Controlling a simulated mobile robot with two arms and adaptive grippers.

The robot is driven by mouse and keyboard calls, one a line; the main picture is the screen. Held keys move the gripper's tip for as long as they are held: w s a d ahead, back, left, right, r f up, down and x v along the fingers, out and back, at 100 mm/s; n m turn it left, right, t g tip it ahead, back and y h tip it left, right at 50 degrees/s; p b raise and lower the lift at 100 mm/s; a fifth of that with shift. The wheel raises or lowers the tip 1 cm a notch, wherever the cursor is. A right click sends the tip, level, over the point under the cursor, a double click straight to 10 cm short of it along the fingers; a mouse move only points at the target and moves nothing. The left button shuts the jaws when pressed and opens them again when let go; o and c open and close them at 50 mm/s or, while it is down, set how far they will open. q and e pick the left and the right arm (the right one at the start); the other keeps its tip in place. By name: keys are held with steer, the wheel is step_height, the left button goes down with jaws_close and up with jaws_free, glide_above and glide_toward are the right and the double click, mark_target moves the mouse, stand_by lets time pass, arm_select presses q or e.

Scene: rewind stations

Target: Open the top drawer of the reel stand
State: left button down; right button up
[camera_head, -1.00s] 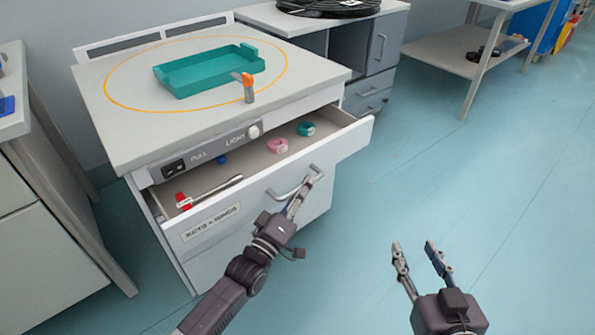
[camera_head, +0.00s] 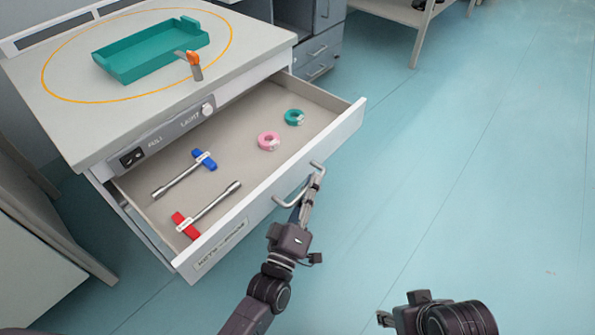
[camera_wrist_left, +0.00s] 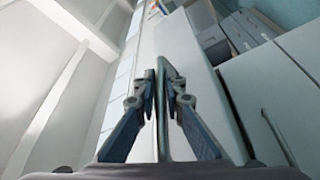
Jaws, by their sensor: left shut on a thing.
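The top drawer (camera_head: 345,128) of the reel stand (camera_head: 60,120) is pulled well out, its inside in plain view. Its front bears a silver bar handle (camera_head: 290,200) and a label that reads roughly "KEYS + RINGS". My left gripper (camera_head: 313,185) is shut on the right part of this handle. In the left wrist view the fingers (camera_wrist_left: 160,85) close on the handle bar from both sides. My right gripper is at the bottom right of the head view, its fingers mostly hidden behind its own wrist.
In the drawer lie a red-handled key (camera_head: 205,208), a blue-handled key (camera_head: 185,174), a pink ring (camera_head: 268,141) and a teal ring (camera_head: 293,117). A teal tray (camera_head: 150,50) and an orange-topped tool (camera_head: 195,66) are on the stand. Floor to the right is clear.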

arm_select(q)
steer(key=shift+s+d+f, duration=0.1)
steer(key=shift+s+d, duration=0.85)
steer(key=shift+d, duration=0.25)
steer(key=c, duration=2)
jaws_free()
steer(key=v, duration=1.2)
